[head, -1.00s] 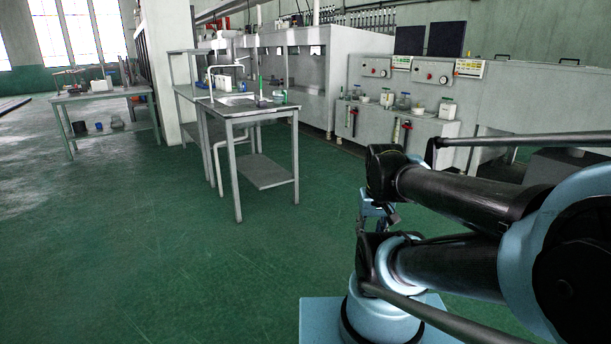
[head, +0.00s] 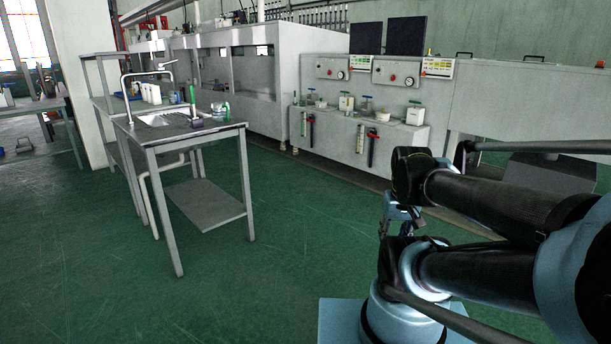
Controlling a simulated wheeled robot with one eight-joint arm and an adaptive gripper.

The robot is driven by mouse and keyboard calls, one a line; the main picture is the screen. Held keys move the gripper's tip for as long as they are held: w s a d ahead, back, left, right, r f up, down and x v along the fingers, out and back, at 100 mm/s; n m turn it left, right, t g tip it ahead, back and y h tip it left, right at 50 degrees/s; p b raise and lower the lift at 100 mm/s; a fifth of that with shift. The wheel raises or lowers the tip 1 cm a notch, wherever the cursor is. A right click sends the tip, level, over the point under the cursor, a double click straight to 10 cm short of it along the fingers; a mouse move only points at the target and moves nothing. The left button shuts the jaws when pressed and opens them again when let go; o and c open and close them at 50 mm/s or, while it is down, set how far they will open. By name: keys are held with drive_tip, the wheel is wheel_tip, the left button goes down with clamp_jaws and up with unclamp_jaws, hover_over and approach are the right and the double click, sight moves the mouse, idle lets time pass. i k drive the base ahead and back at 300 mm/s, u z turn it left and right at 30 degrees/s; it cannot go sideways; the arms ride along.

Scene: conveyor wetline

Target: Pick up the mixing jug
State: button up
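I cannot tell for sure which vessel is the mixing jug; they are small at this distance. A clear, bluish-green vessel (head: 220,111) stands on the near metal sink table (head: 185,138), at its right back part. On the machine's ledge at the right stand a white container with a green lid (head: 416,114), a low white vessel (head: 382,116) and a glass vessel with a blue lid (head: 366,104). My gripper (head: 402,222) is mostly hidden behind my folded arm, far from all of these. Its fingers cannot be made out.
A green-handled tool (head: 194,110) and white bottles (head: 151,93) stand on or behind the sink table. A lower shelf (head: 205,203) spans its legs. Another table (head: 38,105) is at far left. Green floor (head: 290,225) is clear between the sink table and my arm.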

sight(220, 109)
drive_tip(key=u, duration=0.1)
drive_tip(key=i, duration=1.45)
drive_tip(key=u, duration=0.6)
drive_tip(key=i, duration=1.25)
drive_tip(key=u, duration=0.35)
